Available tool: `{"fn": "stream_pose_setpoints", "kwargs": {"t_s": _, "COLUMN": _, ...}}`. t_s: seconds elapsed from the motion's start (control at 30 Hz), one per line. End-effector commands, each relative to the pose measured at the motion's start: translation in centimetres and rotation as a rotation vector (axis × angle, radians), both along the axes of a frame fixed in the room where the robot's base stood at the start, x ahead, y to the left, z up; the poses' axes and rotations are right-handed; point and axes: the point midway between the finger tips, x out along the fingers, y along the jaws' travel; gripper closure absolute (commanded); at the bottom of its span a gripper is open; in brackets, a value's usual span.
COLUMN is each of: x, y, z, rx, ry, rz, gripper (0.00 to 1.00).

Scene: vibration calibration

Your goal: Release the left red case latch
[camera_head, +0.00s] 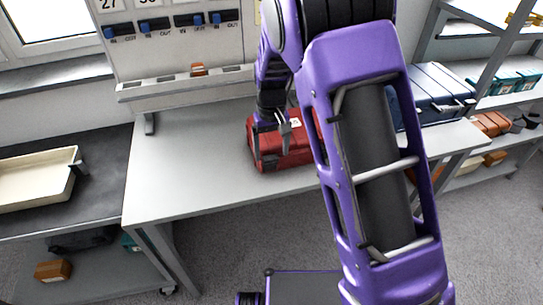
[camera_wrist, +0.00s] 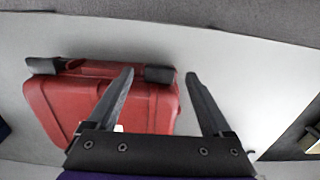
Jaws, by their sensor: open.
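The red case (camera_head: 268,148) lies on the grey table, partly hidden behind my arm in the head view. In the wrist view the red case (camera_wrist: 60,105) shows two black latches along its upper edge. One latch (camera_wrist: 160,74) lies between my fingertips as seen in that view; the other latch (camera_wrist: 42,66) is at the far end. By the tray's side, the latch between my fingers is the case's left one in the head view. My gripper (camera_head: 284,132) is over the case's left part. In the wrist view my gripper (camera_wrist: 160,78) is open, and contact with the latch cannot be told.
The grey table (camera_head: 185,165) is clear left of the case. A cream tray (camera_head: 35,190) sits on a dark bench at left. A wall panel (camera_head: 180,50) with blue switches stands behind. Blue cases (camera_head: 440,85) and a shelf rack are at right.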

Motion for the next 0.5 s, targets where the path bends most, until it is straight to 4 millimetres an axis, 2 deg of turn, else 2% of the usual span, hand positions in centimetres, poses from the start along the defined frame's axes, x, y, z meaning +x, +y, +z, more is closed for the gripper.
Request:
{"fn": "stream_pose_setpoints", "kwargs": {"t_s": 0.03, "x": 0.0, "y": 0.0, "z": -0.8, "rx": -0.001, "ry": 0.002, "rz": 0.0, "gripper": 0.16}}
{"fn": "stream_pose_setpoints", "kwargs": {"t_s": 0.2, "x": 0.0, "y": 0.0, "z": -2.2, "rx": 0.001, "ry": 0.0, "rz": 0.0, "gripper": 0.16}}
{"fn": "stream_pose_setpoints", "kwargs": {"t_s": 0.5, "x": 0.0, "y": 0.0, "z": -2.5, "rx": 0.001, "ry": -0.001, "rz": 0.0, "gripper": 0.16}}
